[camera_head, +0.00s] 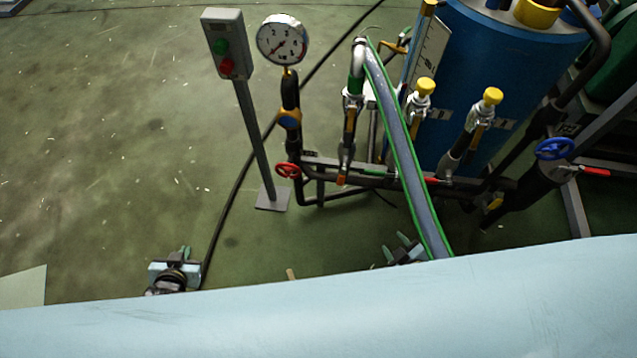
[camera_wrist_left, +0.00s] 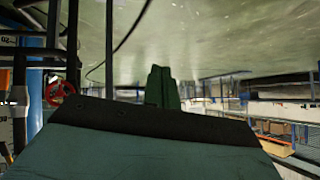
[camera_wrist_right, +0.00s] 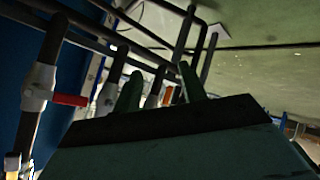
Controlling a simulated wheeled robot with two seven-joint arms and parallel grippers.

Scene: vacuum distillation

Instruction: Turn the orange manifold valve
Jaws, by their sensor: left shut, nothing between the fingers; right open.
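An orange lever (camera_head: 349,122) runs down along the upright valve pipe left of the green-edged hose in the head view, with an orange tip (camera_head: 341,180) at the manifold pipe below. An orange part (camera_wrist_right: 168,94) shows between pipes beyond my right fingers in the right wrist view. My left gripper (camera_head: 185,252) is shut and empty, low over the floor, left of and apart from the manifold. It also shows in the left wrist view (camera_wrist_left: 160,87). My right gripper (camera_head: 396,246) is open and empty below the manifold, partly hidden by my pale body; its spread fingers show in the right wrist view (camera_wrist_right: 160,88).
A red handwheel (camera_head: 289,171) sits at the manifold's left end, under a gauge (camera_head: 283,40). A button post (camera_head: 228,45) stands left of it. The hose (camera_head: 400,140) hangs beside my right gripper. A blue tank (camera_head: 500,60) stands behind; the left floor is mostly clear.

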